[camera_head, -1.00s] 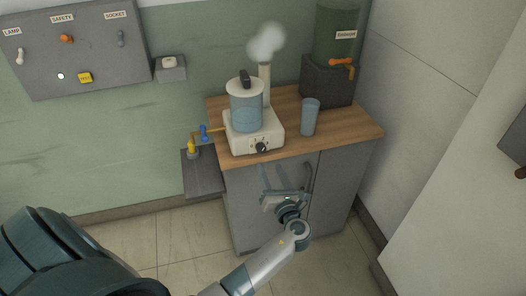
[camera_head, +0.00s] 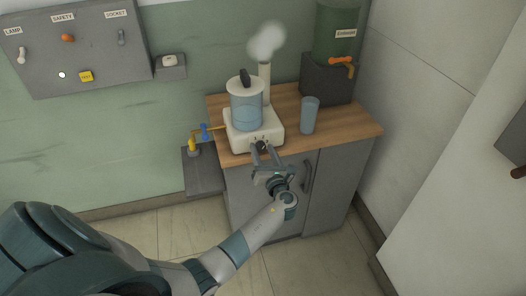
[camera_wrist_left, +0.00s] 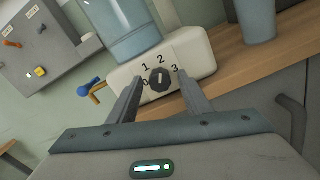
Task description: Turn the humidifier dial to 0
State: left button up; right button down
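The white humidifier (camera_head: 240,140) stands on the wooden counter, with a clear water tank (camera_head: 246,108) on top and steam rising from its pipe (camera_head: 265,85). Its dark round dial (camera_wrist_left: 160,79) is on the front face, with the numbers 0, 1, 2 and 3 around it. I cannot tell for sure which number the dial points to. My left gripper (camera_head: 262,149) is open in front of the dial; in the left wrist view its fingers (camera_wrist_left: 160,92) are spread to either side of the dial, with nothing held. My right gripper is not in view.
A blue glass (camera_head: 310,116) stands right of the humidifier on the counter (camera_head: 350,124). A green tank with an orange tap (camera_head: 342,61) is at the back right. A blue-handled valve (camera_head: 204,131) is at the left. The cabinet handle (camera_head: 308,176) sticks out below.

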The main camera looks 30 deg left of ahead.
pick_arm(q)
jog(key=c, duration=1)
